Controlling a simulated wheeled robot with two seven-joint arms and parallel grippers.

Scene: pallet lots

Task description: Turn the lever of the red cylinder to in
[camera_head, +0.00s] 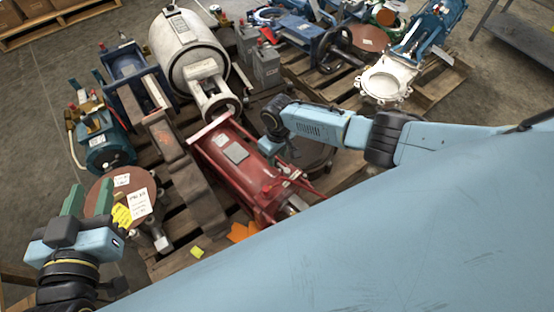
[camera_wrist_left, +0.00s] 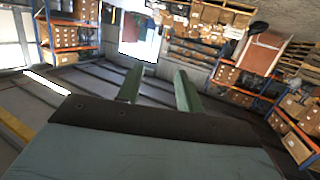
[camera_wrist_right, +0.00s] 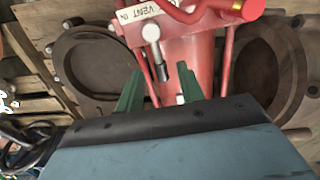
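The red cylinder (camera_head: 235,165) lies on a wooden pallet in the middle of the head view. The right wrist view shows its red end (camera_wrist_right: 190,60) and a white label reading "VENT IN" (camera_wrist_right: 137,12). Below the label a lever (camera_wrist_right: 153,45) with a round silver head and a dark tip hangs down, tilted slightly. My right gripper (camera_wrist_right: 160,90) is open, its green fingers either side of the lever's lower end in that view; I see no clear contact. In the head view its fingers are hard to make out. My left gripper (camera_head: 88,198) is open and empty at the lower left.
A rusty brown beam (camera_head: 185,170) lies along the cylinder's left side. A brown disc (camera_head: 130,190) with labels is near my left gripper. A white tank (camera_head: 185,45), a blue motor (camera_head: 105,140) and a white valve (camera_head: 385,82) crowd the pallets. Bare floor shows at the upper left.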

